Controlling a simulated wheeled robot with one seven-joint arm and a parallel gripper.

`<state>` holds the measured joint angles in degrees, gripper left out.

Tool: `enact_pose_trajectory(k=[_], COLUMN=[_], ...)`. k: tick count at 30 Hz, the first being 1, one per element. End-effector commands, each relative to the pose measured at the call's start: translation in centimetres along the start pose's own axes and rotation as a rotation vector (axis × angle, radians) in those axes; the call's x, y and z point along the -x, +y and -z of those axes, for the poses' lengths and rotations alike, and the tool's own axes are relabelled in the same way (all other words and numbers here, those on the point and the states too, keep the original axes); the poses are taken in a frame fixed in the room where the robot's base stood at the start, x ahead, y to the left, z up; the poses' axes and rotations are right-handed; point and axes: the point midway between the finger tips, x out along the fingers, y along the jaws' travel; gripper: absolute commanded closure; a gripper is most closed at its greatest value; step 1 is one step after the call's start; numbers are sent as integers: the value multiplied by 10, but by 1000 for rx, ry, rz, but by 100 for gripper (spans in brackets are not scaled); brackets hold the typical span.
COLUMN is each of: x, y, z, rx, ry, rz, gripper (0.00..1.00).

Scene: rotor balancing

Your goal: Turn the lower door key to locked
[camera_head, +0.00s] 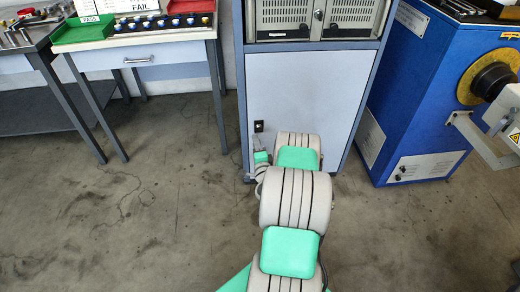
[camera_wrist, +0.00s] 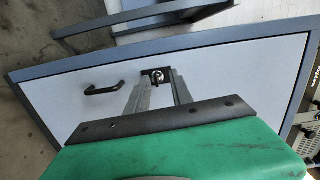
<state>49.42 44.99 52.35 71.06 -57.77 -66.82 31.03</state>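The lower door (camera_head: 300,90) of the grey-blue cabinet is closed. Its black lock plate (camera_head: 258,126) is near the left edge of the door, just above my gripper (camera_head: 258,145). In the wrist view the lock plate with a small metallic key (camera_wrist: 156,76) lies between the tips of my two grey fingers (camera_wrist: 160,80). The fingers stand apart, with a gap on both sides of the key; contact is not visible. The key's angle is too small to tell. A black bar handle (camera_wrist: 103,89) sits on the door beside the lock. My arm hides part of the door.
The upper vented doors (camera_head: 318,18) are above. A table with a drawer (camera_head: 140,60) and red and green trays stands to the left. A blue machine (camera_head: 425,90) stands close on the right. The floor at the left front is clear.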

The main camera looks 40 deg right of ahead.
Motion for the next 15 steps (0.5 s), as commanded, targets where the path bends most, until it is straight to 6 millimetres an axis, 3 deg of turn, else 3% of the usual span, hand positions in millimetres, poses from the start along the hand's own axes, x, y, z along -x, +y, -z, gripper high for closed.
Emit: enact_pose_trajectory(k=[1, 5, 15], x=[5, 5, -46], y=[15, 18, 15], z=[12, 24, 25], rx=[-31, -58, -52], ry=[43, 81, 75], rz=[10, 21, 22], gripper=[73, 73, 73])
